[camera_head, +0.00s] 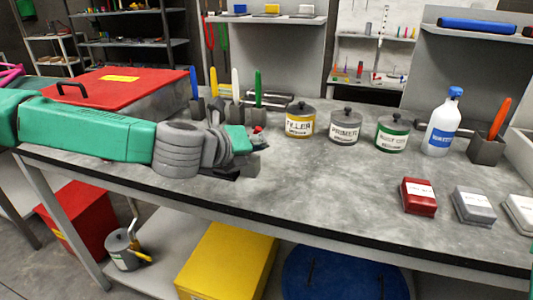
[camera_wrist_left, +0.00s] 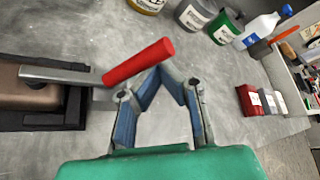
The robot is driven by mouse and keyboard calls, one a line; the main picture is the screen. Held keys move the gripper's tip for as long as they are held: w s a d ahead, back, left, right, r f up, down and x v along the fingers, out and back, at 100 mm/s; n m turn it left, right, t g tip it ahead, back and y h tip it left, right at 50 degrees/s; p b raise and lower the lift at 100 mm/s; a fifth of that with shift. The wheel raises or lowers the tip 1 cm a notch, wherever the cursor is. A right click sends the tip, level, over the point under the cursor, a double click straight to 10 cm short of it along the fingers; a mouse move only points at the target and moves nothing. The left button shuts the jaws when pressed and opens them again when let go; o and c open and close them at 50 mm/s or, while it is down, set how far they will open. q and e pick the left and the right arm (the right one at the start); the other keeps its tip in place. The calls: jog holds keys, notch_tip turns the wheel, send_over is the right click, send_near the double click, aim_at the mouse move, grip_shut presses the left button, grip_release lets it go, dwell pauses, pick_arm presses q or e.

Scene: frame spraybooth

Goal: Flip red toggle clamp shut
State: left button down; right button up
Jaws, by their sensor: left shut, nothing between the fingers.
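The toggle clamp shows in the left wrist view, with a red handle (camera_wrist_left: 140,63), a grey metal bar (camera_wrist_left: 62,75) and a dark base (camera_wrist_left: 72,112) at the left. The bar reaches over a brown block (camera_wrist_left: 15,88). My left gripper (camera_wrist_left: 163,72) is shut and empty, its fingertips close beside the handle's right end; I cannot tell whether they touch. In the head view, my left gripper (camera_head: 236,148) hides most of the clamp, and only a small red bit of the handle (camera_head: 258,130) shows. My right gripper is out of view.
Upright coloured tools in holders stand behind my gripper. A red box (camera_head: 418,197) lies at the right. The bench middle is clear.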

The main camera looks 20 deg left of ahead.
pick_arm(q)
jog(key=shift+a+r, duration=0.1)
jog(key=shift+a, duration=0.25)
jog(key=shift+d+r, duration=0.3)
